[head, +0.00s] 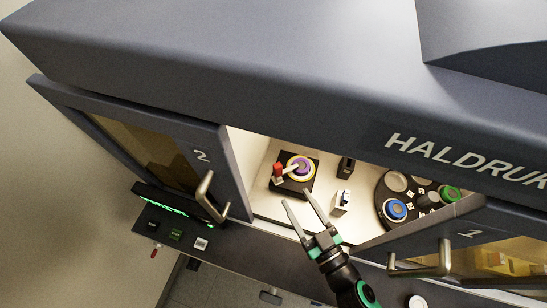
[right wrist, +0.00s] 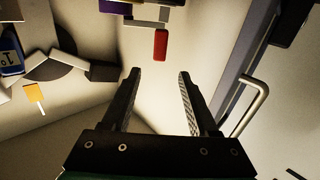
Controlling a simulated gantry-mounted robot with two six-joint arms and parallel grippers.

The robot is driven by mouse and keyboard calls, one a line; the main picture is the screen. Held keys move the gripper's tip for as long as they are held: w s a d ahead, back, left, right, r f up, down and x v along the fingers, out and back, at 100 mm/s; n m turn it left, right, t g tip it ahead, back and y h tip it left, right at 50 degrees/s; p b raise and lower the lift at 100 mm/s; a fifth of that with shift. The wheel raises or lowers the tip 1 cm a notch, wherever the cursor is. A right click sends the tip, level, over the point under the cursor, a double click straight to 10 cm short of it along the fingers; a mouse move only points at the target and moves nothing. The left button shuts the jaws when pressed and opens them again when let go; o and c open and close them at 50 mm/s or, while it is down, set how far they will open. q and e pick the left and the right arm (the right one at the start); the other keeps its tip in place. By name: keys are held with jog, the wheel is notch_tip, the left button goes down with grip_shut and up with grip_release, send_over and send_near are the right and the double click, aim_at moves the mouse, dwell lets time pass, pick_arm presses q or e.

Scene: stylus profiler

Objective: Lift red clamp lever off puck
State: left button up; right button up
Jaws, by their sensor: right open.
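The red clamp lever (head: 278,172) stands at the left end of a pale bar that reaches over the purple and yellow puck (head: 299,167). The puck sits on a black square base (head: 293,190) inside the lit chamber. In the right wrist view the red lever (right wrist: 160,45) shows ahead of the fingers, a little apart from them. My right gripper (head: 294,197) is open and empty, just in front of the black base in the head view. It also shows open in the right wrist view (right wrist: 160,80). My left gripper is not in view.
A round black carousel (head: 383,203) with coloured pucks is to the right. A white block (head: 341,203) and a black block (head: 346,167) stand between. The open door 2 (head: 150,150) with its handle (head: 210,195) borders the left side.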

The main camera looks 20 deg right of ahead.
aim_at(279, 170)
jog(key=w, duration=0.3)
jog(key=w+p, duration=0.1)
jog(key=w, duration=0.3)
jog(key=w+p, duration=0.1)
jog(key=w, duration=0.3)
jog(key=shift+w+a+r, duration=0.1)
jog(key=shift+w+a, duration=0.05)
jog(key=shift+a, duration=0.1)
grip_shut()
